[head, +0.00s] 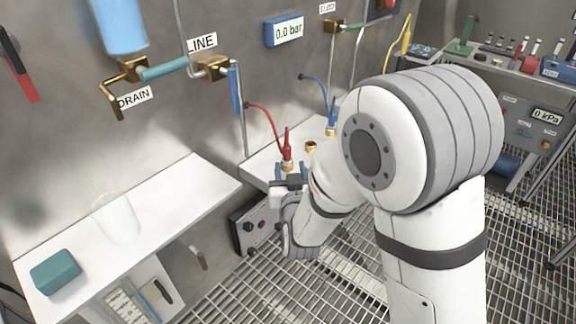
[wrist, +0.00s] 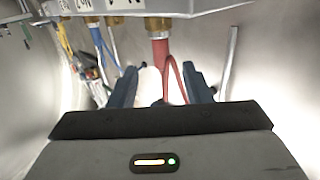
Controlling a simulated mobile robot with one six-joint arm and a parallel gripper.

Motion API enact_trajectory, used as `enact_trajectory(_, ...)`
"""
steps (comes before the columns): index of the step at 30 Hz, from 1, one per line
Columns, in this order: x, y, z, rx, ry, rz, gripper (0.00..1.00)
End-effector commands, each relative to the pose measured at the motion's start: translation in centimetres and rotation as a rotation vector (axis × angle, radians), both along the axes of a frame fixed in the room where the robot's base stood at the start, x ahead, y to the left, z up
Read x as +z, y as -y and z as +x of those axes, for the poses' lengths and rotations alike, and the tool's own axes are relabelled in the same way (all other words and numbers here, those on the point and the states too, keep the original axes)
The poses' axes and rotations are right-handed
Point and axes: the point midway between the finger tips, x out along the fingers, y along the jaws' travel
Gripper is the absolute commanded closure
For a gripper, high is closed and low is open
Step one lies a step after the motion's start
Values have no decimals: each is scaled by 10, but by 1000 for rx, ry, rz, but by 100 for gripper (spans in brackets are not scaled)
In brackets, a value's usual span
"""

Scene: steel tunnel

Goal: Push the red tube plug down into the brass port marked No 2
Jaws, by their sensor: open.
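The red plug (head: 287,147) stands upright at a brass port (head: 288,166), the nearest in a row on the white shelf. A red tube (head: 268,121) curves from the plug toward the wall. In the wrist view the red plug (wrist: 160,53) meets the brass collar (wrist: 158,25); I cannot tell how deep it sits. My gripper (head: 291,173) is open at the shelf's front, close to the plug. In the wrist view its blue fingers (wrist: 160,82) lie on either side of the red plug's line, with gaps. No port number is readable.
An empty brass port (head: 311,147) and a port with a blue plug (head: 331,118) stand farther along the shelf. A white bench (head: 150,215) at left holds a clear beaker (head: 117,218) and a teal block (head: 55,271). Pipes and valves line the wall above.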

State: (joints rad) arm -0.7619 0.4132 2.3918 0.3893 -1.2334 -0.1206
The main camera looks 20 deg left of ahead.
Motion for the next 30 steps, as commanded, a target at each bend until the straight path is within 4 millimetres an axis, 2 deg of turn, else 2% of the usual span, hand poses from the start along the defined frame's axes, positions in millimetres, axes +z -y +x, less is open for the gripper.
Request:
enact_trajectory(5, -3, -9, 9, 0, 27, 6, 56)
enact_trajectory(19, 3, -29, 66, -1, 25, 4, 56)
enact_trajectory(28, 3, -30, 71, -1, 24, 4, 56)
enact_trajectory(30, 3, -30, 71, -1, 24, 4, 61)
